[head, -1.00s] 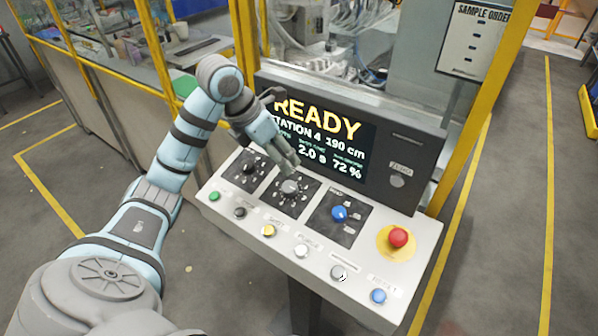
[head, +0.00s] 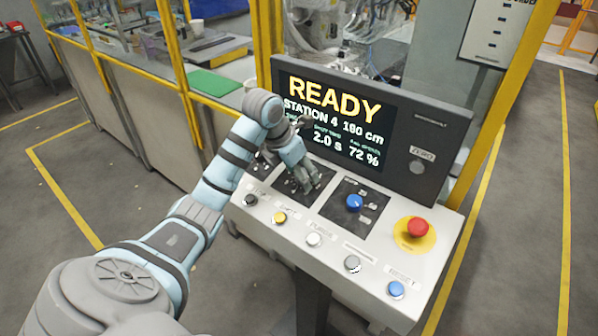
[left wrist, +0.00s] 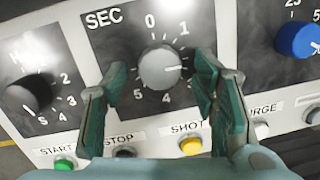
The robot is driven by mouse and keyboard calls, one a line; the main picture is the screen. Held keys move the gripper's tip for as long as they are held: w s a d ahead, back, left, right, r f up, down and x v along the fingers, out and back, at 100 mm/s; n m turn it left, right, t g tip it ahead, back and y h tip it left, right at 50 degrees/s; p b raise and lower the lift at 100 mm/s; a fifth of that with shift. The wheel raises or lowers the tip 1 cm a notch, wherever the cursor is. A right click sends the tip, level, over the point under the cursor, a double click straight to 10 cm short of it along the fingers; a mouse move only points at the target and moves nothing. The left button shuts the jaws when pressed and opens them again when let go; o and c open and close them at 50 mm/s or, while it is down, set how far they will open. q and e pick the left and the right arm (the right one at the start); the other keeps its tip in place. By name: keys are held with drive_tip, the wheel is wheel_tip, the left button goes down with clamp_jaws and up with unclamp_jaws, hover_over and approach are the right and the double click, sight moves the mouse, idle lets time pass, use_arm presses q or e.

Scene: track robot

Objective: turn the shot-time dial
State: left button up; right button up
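The shot-time dial is a round grey knob (left wrist: 160,70) on a black plate marked SEC (left wrist: 105,18), with a white pointer line facing right. Its scale shows 0, 1, 4 and 5; other numbers are hidden by a finger. My left gripper (head: 307,188) reaches down over this plate in the head view and hides the knob there. In the left wrist view its two green-padded fingers are apart, one on each side of the knob, with gaps visible. I cannot tell how deep they reach. The screen (head: 330,120) reads READY, 2.0 s, 72 %. My right gripper is out of view.
A dial with a black knob (left wrist: 32,95) lies left of it and a blue knob (head: 354,203) right. Several push buttons line the front edge, including a yellow one (head: 279,218). A red emergency button (head: 418,227) sits at the right. The screen housing rises behind.

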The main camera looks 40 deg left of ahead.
use_arm(q)
drive_tip(key=c, duration=1.1)
drive_tip(key=shift+o, duration=0.2)
drive_tip(key=n+p, duration=0.1)
drive_tip(key=n, duration=0.2)
drive_tip(key=shift+d+r+p, duration=0.1)
drive_tip(key=shift+p, duration=0.25)
drive_tip(key=n+p, duration=0.1)
drive_tip(key=n, duration=0.2)
drive_tip(key=shift+n+y+p, duration=0.3)
drive_tip(key=shift+y+p, duration=0.05)
drive_tip(key=shift+y, duration=0.05)
drive_tip(key=n+p, duration=0.2)
drive_tip(key=n, duration=0.2)
drive_tip(key=shift+d+y, duration=0.15)
drive_tip(key=shift+y, duration=0.25)
drive_tip(key=shift+w+n+p, duration=0.1)
drive_tip(key=shift+n+p, duration=0.3)
drive_tip(key=shift+n, duration=1)
